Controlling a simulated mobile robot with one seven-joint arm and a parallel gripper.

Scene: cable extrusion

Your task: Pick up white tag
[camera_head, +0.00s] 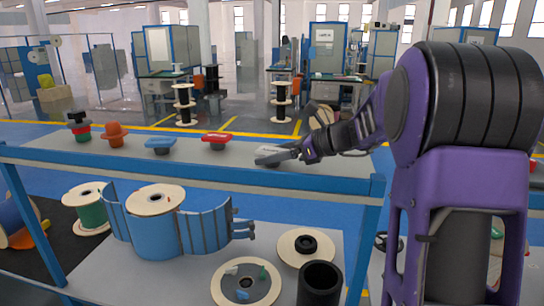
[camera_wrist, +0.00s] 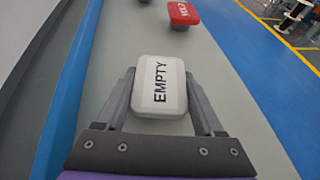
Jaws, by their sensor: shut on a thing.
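The white tag (camera_wrist: 160,84) with black lettering "EMPTY" lies between the two grey fingers of my gripper (camera_wrist: 158,98) in the wrist view. The fingers are shut on its left and right sides. In the head view the white tag (camera_head: 272,151) shows at the right part of the grey upper shelf, with my gripper (camera_head: 285,153) reaching in from the right. The underside of the tag is hidden, and I cannot tell if it touches the shelf.
On the upper shelf (camera_head: 350,170), a red tag (camera_head: 217,138), a blue tag (camera_head: 160,144), an orange piece (camera_head: 115,134) and a stacked piece (camera_head: 79,127) stand to the left. The blue front rail (camera_head: 200,169) runs before them. Spools, including a blue one (camera_head: 155,220), stand below.

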